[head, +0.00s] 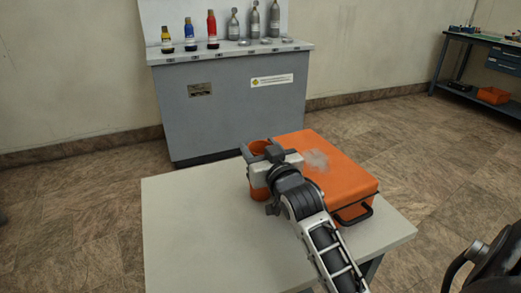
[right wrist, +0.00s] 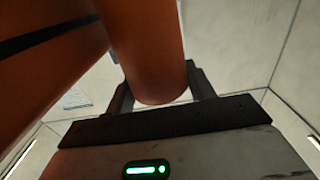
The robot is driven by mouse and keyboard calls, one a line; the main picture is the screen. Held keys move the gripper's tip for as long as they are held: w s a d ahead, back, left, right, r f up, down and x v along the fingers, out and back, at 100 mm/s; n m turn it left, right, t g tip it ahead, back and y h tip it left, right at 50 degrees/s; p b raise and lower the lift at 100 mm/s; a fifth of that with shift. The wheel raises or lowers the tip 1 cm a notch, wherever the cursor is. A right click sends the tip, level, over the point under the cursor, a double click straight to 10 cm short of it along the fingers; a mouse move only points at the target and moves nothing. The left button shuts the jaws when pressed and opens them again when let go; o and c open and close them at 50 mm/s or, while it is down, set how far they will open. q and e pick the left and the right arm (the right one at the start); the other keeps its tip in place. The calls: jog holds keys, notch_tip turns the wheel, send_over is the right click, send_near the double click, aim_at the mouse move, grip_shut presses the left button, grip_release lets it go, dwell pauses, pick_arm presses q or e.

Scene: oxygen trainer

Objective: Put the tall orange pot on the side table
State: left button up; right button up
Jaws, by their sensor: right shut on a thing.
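The tall orange pot (head: 259,193) is upright at the middle of the pale side table (head: 190,235), just left of an orange case. My right gripper (head: 262,154) is shut on the pot near its rim, and its body hides part of the pot. In the right wrist view the pot (right wrist: 150,60) sits between the two fingers (right wrist: 160,95). I cannot tell for sure whether the pot's base touches the tabletop or is slightly above it. My left gripper is not in view.
The orange case (head: 345,170) with a black handle lies on the table close beside the pot. The table's left part is clear. A grey cabinet (head: 230,115) with coloured bottles and grey cylinders stands behind. A workbench (head: 480,42) is at the far right.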

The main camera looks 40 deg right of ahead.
jog(key=o, duration=1.3)
jog(key=shift+f, duration=0.1)
jog(key=shift+c, duration=0.2)
jog(key=shift+r, duration=0.25)
jog(key=v, duration=1.2)
